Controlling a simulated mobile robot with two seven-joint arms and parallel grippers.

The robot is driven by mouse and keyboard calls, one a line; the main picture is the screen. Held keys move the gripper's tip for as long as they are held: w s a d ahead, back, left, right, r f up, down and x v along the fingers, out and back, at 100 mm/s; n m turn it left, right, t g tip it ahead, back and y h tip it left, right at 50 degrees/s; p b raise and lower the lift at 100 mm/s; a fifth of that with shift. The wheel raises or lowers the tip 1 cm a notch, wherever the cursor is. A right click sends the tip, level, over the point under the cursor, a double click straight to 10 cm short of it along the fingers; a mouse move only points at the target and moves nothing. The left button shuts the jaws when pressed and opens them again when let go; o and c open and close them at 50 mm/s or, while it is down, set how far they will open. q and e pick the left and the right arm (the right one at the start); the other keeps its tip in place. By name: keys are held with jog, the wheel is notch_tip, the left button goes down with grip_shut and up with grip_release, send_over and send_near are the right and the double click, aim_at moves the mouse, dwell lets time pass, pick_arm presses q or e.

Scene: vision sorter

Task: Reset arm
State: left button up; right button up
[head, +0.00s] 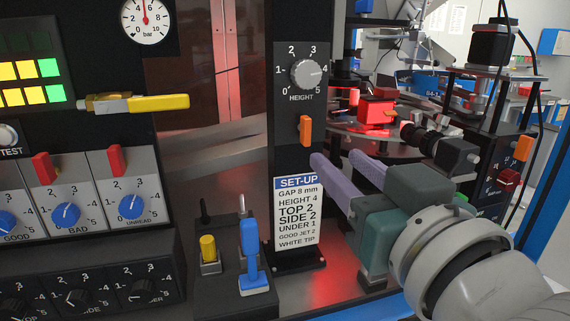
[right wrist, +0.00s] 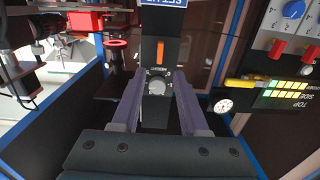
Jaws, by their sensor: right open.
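My right gripper (head: 338,159) comes in from the lower right in the head view. Its two purple fingers are apart with nothing between them. The fingertips are near the black post with the HEIGHT knob (head: 310,73), below and to the right of the orange lever (head: 305,130). In the right wrist view, my right gripper (right wrist: 157,74) points at the same post, which appears upside down. The HEIGHT knob (right wrist: 156,87) and the orange lever (right wrist: 160,52) show between the fingers. I cannot tell how far the fingers are from the post. My left gripper is not in view.
A SET-UP card (head: 297,214) is on the post. A blue lever (head: 249,250) and a yellow lever (head: 209,248) stand below. A yellow handle (head: 160,102) juts out at the left, above the blue dials (head: 66,214). Red-lit machinery (head: 376,112) lies behind my right gripper.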

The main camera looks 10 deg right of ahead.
jog(key=s+d+f+n+g, duration=0.1)
jog(key=s+d+f+g, duration=0.1)
jog(key=s+f+g, duration=0.7)
jog(key=s+d+f+n+g, duration=0.15)
jog(key=s+f+g, duration=0.4)
jog(key=s, duration=0.75)
notch_tip(320, 180, up, 35)
jog(key=p, duration=3.5)
jog(key=shift+s+d+r+m+p, duration=0.2)
jog(key=shift+s+d+m+p, duration=0.1)
jog(key=shift+d+m, duration=0.05)
